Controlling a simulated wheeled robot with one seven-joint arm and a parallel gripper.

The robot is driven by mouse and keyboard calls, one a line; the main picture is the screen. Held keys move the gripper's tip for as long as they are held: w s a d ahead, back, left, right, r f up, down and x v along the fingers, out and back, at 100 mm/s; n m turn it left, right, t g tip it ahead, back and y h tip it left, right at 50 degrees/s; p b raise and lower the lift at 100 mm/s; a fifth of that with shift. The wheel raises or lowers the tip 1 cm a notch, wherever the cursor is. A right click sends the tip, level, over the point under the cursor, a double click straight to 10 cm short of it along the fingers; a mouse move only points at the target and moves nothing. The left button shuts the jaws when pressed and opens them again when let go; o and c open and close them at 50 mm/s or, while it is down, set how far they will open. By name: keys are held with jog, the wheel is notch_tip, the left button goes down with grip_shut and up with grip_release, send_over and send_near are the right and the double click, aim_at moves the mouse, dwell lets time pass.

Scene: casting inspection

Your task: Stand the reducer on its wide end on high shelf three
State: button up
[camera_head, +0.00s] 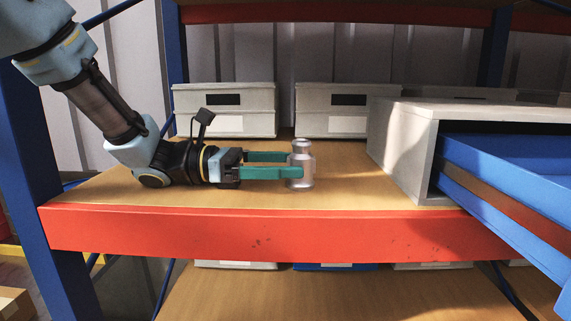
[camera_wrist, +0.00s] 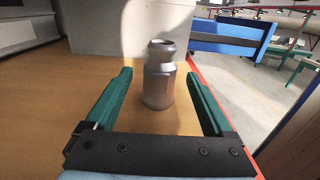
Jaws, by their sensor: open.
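The reducer (camera_head: 301,158) is a small silvery metal piece, narrower at the top and wider at the bottom. It stands upright on its wide end on the wooden shelf board (camera_head: 350,190), behind the red front beam. My gripper (camera_head: 292,166) reaches in from the left, level and low over the board. Its green fingers are apart, with the tips at the reducer, one on its near side and one on its far side. In the wrist view the reducer (camera_wrist: 159,78) stands between the open fingers, with gaps visible on both sides.
A grey cabinet (camera_head: 405,150) with a blue drawer (camera_head: 510,165) pulled out stands to the right. Grey bins (camera_head: 225,118) with labels line the back. The red beam (camera_head: 250,232) edges the shelf front; a blue upright (camera_head: 40,170) is at left. The board between reducer and cabinet is clear.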

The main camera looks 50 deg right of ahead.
notch_tip(320, 180, up, 10)
jog(key=b, duration=0.2)
dwell(0.4)
dwell(0.4)
